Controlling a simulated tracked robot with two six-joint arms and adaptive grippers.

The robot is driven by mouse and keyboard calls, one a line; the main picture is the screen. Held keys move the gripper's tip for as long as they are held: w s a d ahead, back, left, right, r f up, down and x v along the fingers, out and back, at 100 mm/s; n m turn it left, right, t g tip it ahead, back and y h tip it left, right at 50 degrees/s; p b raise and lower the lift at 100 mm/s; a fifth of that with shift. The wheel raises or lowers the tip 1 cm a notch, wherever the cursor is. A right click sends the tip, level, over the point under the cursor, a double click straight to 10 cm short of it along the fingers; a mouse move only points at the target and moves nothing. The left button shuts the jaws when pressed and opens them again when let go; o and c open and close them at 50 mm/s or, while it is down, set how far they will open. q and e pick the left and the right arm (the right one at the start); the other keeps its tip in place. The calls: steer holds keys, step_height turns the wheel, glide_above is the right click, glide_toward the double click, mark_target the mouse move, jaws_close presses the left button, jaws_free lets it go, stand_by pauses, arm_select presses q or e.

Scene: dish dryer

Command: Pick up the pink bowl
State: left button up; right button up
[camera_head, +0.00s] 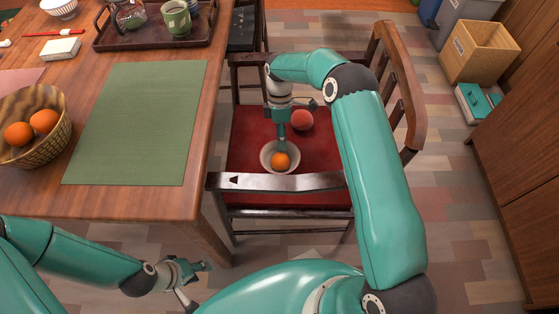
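A pale, pinkish-white bowl (267,162) stands upright on the red seat of a wooden chair, with an orange (281,160) inside it. My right gripper (281,147) points down at the bowl's far side, just behind the orange. Its fingers overlap the bowl's far rim in the picture; I cannot tell whether they touch or grip it. My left gripper (197,284) is low beside the table's front right leg, away from the bowl, with its fingers spread and nothing between them.
A peach-like fruit (302,120) lies on the seat (245,130) behind the bowl. The chair's dark rail (320,182) runs in front of the bowl. The table (130,207) at left carries a green mat (140,120) and a fruit basket (45,150). A wooden bin (478,58) stands at upper right.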

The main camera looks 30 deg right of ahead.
jaws_close()
steer(key=shift+r, duration=0.1)
